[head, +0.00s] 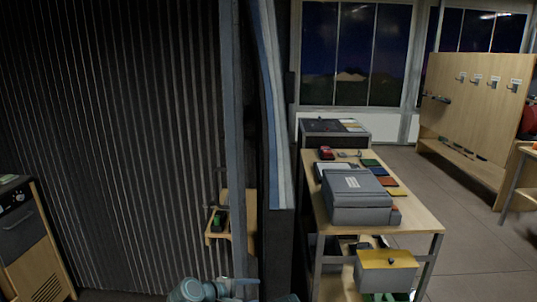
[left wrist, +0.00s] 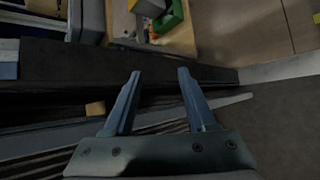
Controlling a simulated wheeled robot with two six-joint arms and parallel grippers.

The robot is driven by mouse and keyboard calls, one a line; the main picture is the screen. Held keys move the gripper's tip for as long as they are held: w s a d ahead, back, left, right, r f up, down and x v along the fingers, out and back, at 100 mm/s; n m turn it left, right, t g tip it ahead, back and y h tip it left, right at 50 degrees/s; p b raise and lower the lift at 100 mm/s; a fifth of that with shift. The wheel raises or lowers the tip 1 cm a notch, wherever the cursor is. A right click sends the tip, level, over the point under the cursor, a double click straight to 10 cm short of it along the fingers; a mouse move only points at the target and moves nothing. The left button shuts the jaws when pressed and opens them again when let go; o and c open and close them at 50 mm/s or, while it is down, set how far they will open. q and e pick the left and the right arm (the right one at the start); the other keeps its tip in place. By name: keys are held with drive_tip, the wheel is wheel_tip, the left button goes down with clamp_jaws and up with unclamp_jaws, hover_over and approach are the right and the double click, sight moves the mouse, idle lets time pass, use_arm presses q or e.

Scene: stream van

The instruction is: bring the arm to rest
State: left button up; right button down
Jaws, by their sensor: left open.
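My left gripper (left wrist: 160,72) shows in the left wrist view with its two blue-grey fingers apart and nothing between them. Below and beyond the fingers is a dark panel edge (left wrist: 215,72); I cannot tell how far off it is. In the head view part of my arm shows at the bottom, just left of the dark partition (head: 278,250), and no gripper fingers can be made out there. My right gripper is in neither view.
A corrugated wall (head: 120,130) fills the left. A small wooden shelf (head: 222,238) hangs on it. Right of the partition stands a wooden trolley (head: 418,218) with a grey case (head: 358,205) and a yellow-lidded box (head: 386,260). Floor is open beyond, before the hook board (head: 465,110).

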use_arm(q)
drive_tip(key=s+d+m+g+y+p, duration=0.3)
drive_tip(key=s+m+g+p, duration=0.15)
drive_tip(key=s+m, duration=0.35)
drive_tip(key=s+a+r+m+g+y+p, duration=0.1)
drive_tip(key=s+a+m+g+y+p, duration=0.2)
drive_tip(key=s+m+y, duration=0.3)
drive_tip(key=s+a+m+p, duration=0.1)
drive_tip(key=s+m, duration=0.1)
drive_tip(key=m, duration=0.1)
drive_tip(key=shift+s+r+m+y, duration=0.2)
drive_tip(key=shift+s+m+y, duration=0.1)
drive_tip(key=shift+y, duration=0.1)
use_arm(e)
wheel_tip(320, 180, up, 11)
